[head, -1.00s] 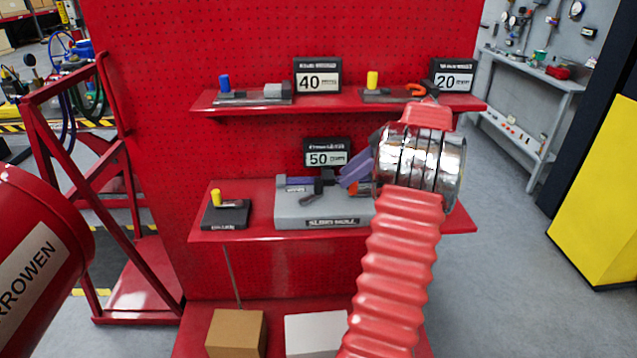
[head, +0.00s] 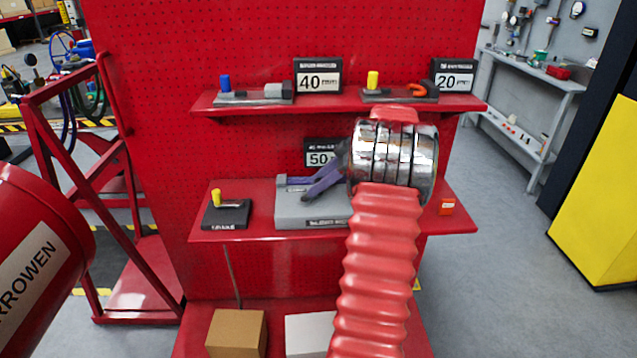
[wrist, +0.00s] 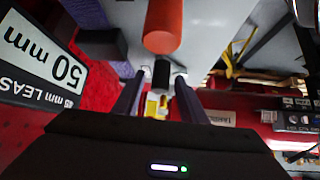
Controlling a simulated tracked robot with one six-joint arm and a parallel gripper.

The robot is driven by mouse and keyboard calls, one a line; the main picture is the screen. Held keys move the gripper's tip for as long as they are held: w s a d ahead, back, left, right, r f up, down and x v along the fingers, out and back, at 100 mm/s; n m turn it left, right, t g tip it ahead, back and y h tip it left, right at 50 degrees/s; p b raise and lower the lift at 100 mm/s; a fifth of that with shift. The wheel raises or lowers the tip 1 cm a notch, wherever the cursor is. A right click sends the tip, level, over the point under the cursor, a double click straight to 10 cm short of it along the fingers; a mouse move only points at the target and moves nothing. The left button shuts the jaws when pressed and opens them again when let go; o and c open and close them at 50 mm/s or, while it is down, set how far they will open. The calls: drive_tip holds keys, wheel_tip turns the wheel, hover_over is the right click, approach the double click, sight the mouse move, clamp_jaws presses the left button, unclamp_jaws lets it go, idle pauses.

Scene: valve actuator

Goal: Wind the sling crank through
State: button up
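A grey box unit (head: 292,212) with a lettered front stands on the middle shelf, with a purple part along its top. My gripper (head: 310,194) reaches in from the right with its purple fingers over this unit. In the wrist view the two fingers (wrist: 159,78) are spread, with a black knob-like part (wrist: 162,73) between their tips and visible gaps beside it. An orange-red cylinder (wrist: 163,28) lies beyond on the grey surface. In the head view my fingers cover the crank area, so I cannot tell contact there.
A 50 mm sign (head: 319,155) stands behind the unit, close to my wrist; it also shows in the wrist view (wrist: 40,60). A small yellow-knobbed device (head: 226,212) stands left. An orange block (head: 447,207) sits right. The upper shelf (head: 340,104) holds two more devices.

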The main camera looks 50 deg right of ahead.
sight(317, 197)
drive_tip(key=shift+c, duration=0.2)
clamp_jaws()
drive_tip(key=shift+s+m+h, duration=0.15)
drive_tip(key=shift+m+h, duration=0.15)
drive_tip(key=m+h, duration=0.1)
drive_tip(key=s+m+t+h, duration=0.1)
drive_tip(key=m, duration=0.1)
drive_tip(key=shift+s+a+r, duration=0.1)
drive_tip(key=shift+s+a, duration=0.05)
drive_tip(key=shift+a, duration=0.2)
drive_tip(key=m+h, duration=0.1)
drive_tip(key=s+a+m+h, duration=0.1)
drive_tip(key=m, duration=0.1)
drive_tip(key=shift+m+h, duration=0.3)
drive_tip(key=shift+h, duration=0.1)
drive_tip(key=m+h, duration=0.1)
drive_tip(key=s+a+m+h, duration=0.1)
drive_tip(key=m, duration=0.1)
drive_tip(key=shift+a+h, duration=0.1)
drive_tip(key=shift+h, duration=0.2)
drive_tip(key=shift+s+a+m+g+h, duration=0.1)
drive_tip(key=shift+a+m+g+h, duration=0.2)
drive_tip(key=shift+m+h, duration=0.35)
drive_tip(key=shift+a+m+g+h, duration=0.2)
drive_tip(key=shift+m+g+h, duration=0.15)
drive_tip(key=shift+m, duration=0.6)
drive_tip(key=shift+a+m+h, duration=0.15)
drive_tip(key=shift+m+h, duration=0.15)
